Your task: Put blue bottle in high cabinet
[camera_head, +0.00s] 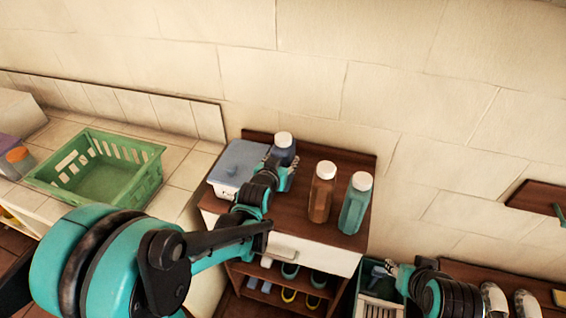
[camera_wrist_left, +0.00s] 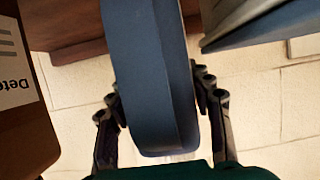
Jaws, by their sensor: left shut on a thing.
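The blue bottle (camera_head: 284,154) with a white cap stands at the back of a brown cabinet top (camera_head: 308,208). My left gripper (camera_head: 279,172) reaches over the cabinet and is shut on the bottle. In the left wrist view, the blue bottle (camera_wrist_left: 150,75) fills the middle, with the fingers of the left gripper (camera_wrist_left: 160,105) on both sides of it. Whether its base touches the cabinet top is hidden. My right gripper (camera_head: 388,270) is low at the right, beside a green crate; its fingers are too small to judge. No cabinet placed high is clearly in view.
A blue-lidded box (camera_head: 238,165) is close left of the bottle. A brown bottle (camera_head: 322,192) and a teal bottle (camera_head: 355,203) stand to the right. A green basket (camera_head: 100,175) sits on the tiled counter. A wall shelf (camera_head: 540,196) is at far right.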

